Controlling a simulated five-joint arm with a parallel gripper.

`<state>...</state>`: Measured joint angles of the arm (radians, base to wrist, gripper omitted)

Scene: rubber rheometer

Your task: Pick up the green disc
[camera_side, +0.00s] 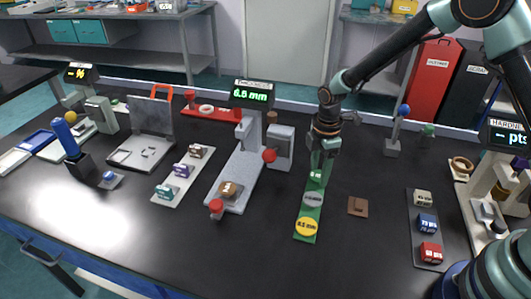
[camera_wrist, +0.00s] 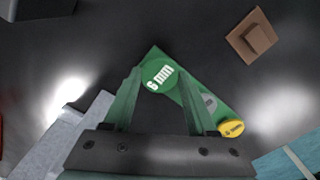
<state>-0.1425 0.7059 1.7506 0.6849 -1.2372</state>
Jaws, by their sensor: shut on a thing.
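The green disc (camera_wrist: 159,76), marked 6 mm, is between my two fingers in the wrist view. In the side view the disc (camera_side: 316,175) is at the far end of a green strip (camera_side: 309,213), partly hidden by the fingers. My gripper (camera_side: 318,171) points down over that end and is shut on the disc. Whether the disc touches the strip or is slightly above it, I cannot tell.
On the same strip lie a grey disc (camera_side: 313,199) and a yellow disc (camera_side: 306,227). A brown block (camera_side: 358,206) lies to the right. The thickness gauge (camera_side: 242,165) stands close on the left. The bench in front of the strip is clear.

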